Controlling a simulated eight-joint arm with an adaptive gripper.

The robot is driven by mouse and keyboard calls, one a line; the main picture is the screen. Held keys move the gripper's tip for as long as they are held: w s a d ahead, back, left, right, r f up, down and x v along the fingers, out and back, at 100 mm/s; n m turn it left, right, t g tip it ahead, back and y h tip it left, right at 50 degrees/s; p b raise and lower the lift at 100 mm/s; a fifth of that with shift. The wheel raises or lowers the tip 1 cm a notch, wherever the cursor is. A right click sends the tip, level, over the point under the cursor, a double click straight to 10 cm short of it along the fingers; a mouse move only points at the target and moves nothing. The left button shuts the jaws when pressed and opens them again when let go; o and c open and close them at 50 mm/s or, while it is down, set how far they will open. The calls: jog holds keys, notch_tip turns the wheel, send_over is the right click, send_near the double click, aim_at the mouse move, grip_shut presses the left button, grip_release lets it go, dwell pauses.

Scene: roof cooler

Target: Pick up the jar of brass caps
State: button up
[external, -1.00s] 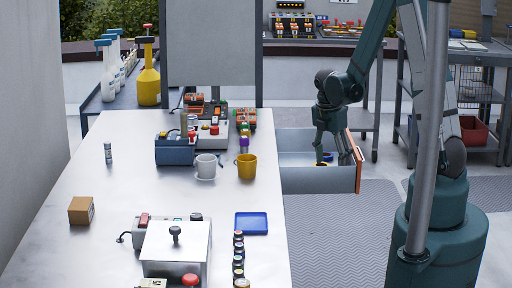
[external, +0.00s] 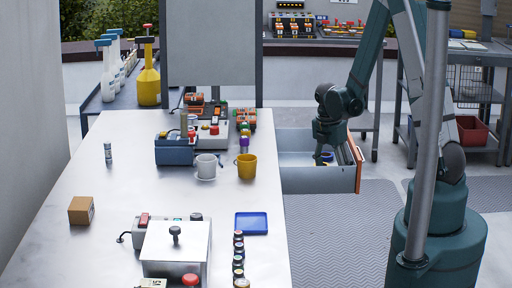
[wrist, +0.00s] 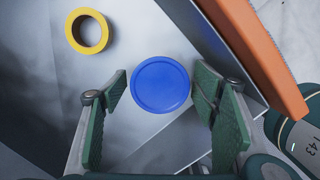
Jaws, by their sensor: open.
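A round blue lid or disc (wrist: 160,84) lies between my fingers in the wrist view. It may be the top of the jar; no brass caps show, and its sides are hidden from above. It appears as a small blue spot (external: 327,157) inside the open drawer (external: 296,180) in the external view. My gripper (wrist: 168,95) is open over the drawer, with one green-padded finger on each side of the blue top and gaps between. In the external view, my gripper (external: 328,142) points down just above the blue spot.
A yellow ring (wrist: 104,31) lies in the drawer, left of the blue top. The drawer's orange front panel (wrist: 262,50) rises close on the right. The worktable (external: 150,195) stands left of the drawer, with a yellow mug (external: 246,167) and blue tray (external: 252,223) near its edge.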

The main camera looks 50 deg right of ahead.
jog(key=c, duration=1)
jog(key=shift+o, duration=0.2)
jog(key=shift+r, duration=0.2)
jog(key=shift+r+p, duration=1.4)
jog(key=shift+r, duration=3.45)
